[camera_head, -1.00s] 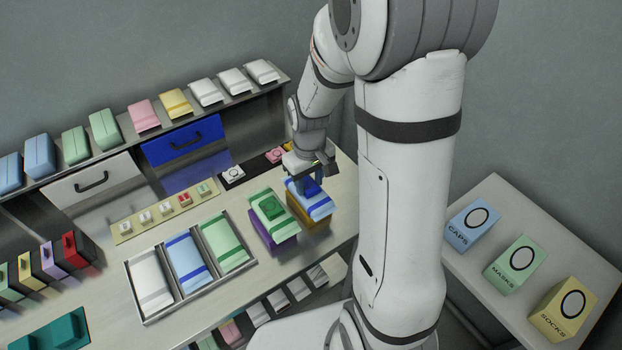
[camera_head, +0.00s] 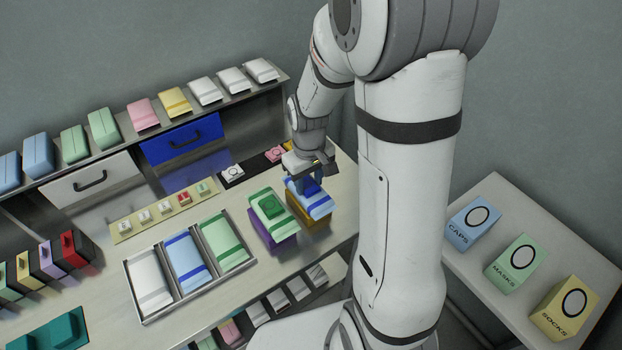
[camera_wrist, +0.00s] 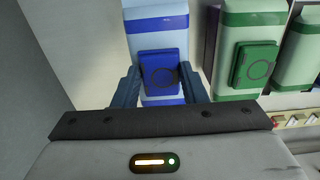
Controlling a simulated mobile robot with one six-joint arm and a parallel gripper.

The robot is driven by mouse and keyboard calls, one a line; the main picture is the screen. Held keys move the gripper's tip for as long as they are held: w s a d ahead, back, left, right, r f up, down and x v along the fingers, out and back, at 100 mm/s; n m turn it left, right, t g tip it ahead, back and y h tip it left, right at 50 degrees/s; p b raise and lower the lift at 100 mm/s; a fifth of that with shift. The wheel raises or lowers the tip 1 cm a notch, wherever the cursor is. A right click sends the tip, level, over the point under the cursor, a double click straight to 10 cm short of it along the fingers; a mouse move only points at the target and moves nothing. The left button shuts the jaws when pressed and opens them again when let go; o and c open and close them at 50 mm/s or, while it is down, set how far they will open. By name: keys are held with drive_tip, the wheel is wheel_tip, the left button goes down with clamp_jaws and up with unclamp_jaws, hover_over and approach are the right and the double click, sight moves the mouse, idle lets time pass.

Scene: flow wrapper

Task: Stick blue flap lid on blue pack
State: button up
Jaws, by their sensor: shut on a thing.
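The blue pack (camera_head: 319,207) is light blue with darker blue bands and lies on a yellow-brown block (camera_head: 312,222) near the right end of the bench. It also shows in the wrist view (camera_wrist: 156,22). The blue flap lid (camera_wrist: 162,72) is a dark blue piece with a ring mark, lying over the pack's face. My gripper (camera_wrist: 162,92) is shut on the lid, one finger at each side. It is above the pack in the head view (camera_head: 304,178). Whether the lid touches the pack is hard to tell.
A green pack (camera_head: 268,201) with a green lid on it sits on a purple block (camera_head: 258,222), close on the left. A metal tray (camera_head: 136,288) with white, blue and green packs lies further left. A small-parts strip (camera_head: 125,229) is behind it.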

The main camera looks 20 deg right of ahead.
drive_tip(key=shift+s+f, duration=0.1)
drive_tip(key=o, duration=1)
drive_tip(key=shift+r, duration=0.4)
wheel_tip(320, 180, up, 7)
drive_tip(key=shift+r, duration=0.1)
